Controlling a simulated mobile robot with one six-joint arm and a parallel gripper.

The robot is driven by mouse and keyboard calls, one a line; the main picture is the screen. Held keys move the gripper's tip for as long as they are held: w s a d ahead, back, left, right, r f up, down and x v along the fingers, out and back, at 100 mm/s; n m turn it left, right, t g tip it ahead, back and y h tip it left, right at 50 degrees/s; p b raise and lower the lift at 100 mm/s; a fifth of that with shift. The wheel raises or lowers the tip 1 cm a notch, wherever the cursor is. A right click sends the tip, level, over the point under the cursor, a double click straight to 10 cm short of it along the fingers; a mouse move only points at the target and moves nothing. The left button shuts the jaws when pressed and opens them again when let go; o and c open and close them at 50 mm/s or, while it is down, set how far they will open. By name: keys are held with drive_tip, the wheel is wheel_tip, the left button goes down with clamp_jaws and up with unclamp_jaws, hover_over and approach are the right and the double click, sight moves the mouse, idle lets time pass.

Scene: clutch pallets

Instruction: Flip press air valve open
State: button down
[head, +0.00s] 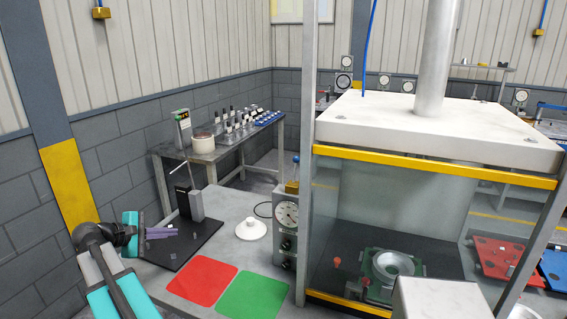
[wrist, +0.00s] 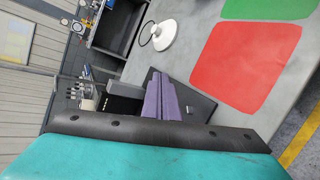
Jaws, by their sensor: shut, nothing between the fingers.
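The air valve appears to be the small brass block (head: 292,187) with an upright blue lever (head: 296,164), on top of the grey gauge box (head: 287,218) beside the press (head: 440,125). My gripper (head: 176,232), with purple fingers, is at the left over the black plate, well to the left of the valve and lower than it in the picture. Its fingers are shut together and hold nothing. The fingers also show in the wrist view (wrist: 158,97). The valve cannot be made out in the wrist view.
A black plate (head: 180,254) with a post stand, a white round base (head: 251,228), a red mat (head: 201,282) and a green mat (head: 254,293) lie on the table. The press has yellow bars and a clear guard. A side bench (head: 215,151) stands behind.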

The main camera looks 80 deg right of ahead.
sight(295, 170)
drive_tip(key=s+d+r+m+g+y+b, duration=0.1)
drive_tip(key=s+d+r+m+g, duration=0.2)
drive_tip(key=s+r, duration=0.9)
drive_tip(key=s+d+r+m+g+y+b, duration=0.1)
drive_tip(key=s+d+r+m+g, duration=0.3)
drive_tip(key=s+d+r, duration=0.6)
drive_tip(key=s+r+m+b, duration=0.1)
drive_tip(key=s, duration=0.3)
drive_tip(key=shift+s+r+y, duration=0.15)
drive_tip(key=shift+r+y, duration=0.15)
drive_tip(key=shift+r, duration=0.1)
drive_tip(key=shift+d, duration=0.1)
drive_tip(key=shift+s+d+f+p, duration=0.25)
drive_tip(key=shift+s+p, duration=0.4)
drive_tip(key=shift+s, duration=0.85)
drive_tip(key=shift+s+d+f+p, duration=0.25)
drive_tip(key=shift+s+p, duration=0.4)
drive_tip(key=shift+s, duration=0.9)
drive_tip(key=shift+s+d+f+p, duration=0.1)
drive_tip(key=shift+s+d+p, duration=0.4)
drive_tip(key=shift+s, duration=1)
